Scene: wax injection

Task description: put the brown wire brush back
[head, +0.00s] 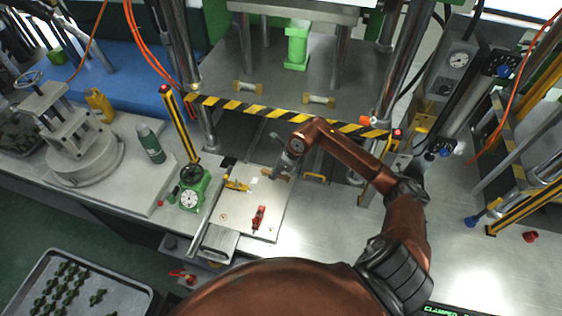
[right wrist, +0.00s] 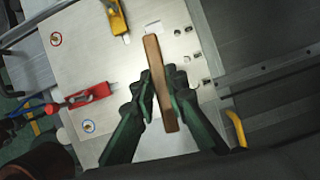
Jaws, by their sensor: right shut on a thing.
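The brown wire brush (right wrist: 155,70) is a long narrow brown bar in the right wrist view, lying between the two green fingers of my right gripper (right wrist: 158,100). The gripper is shut on it, and the brush sticks out past the fingers. In the head view the right gripper (head: 283,170) is over the back right part of the pale metal plate (head: 240,218), with a small brown bit of the brush (head: 268,172) beside it. I cannot tell whether the brush touches the plate; its bristles are hidden. My left gripper is not in view.
A yellow clamp (head: 238,185) and a red clamp (head: 259,217) sit on the plate. A striped yellow-black bar (head: 275,115) crosses behind my arm. The bench right of the plate (head: 330,225) is clear.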

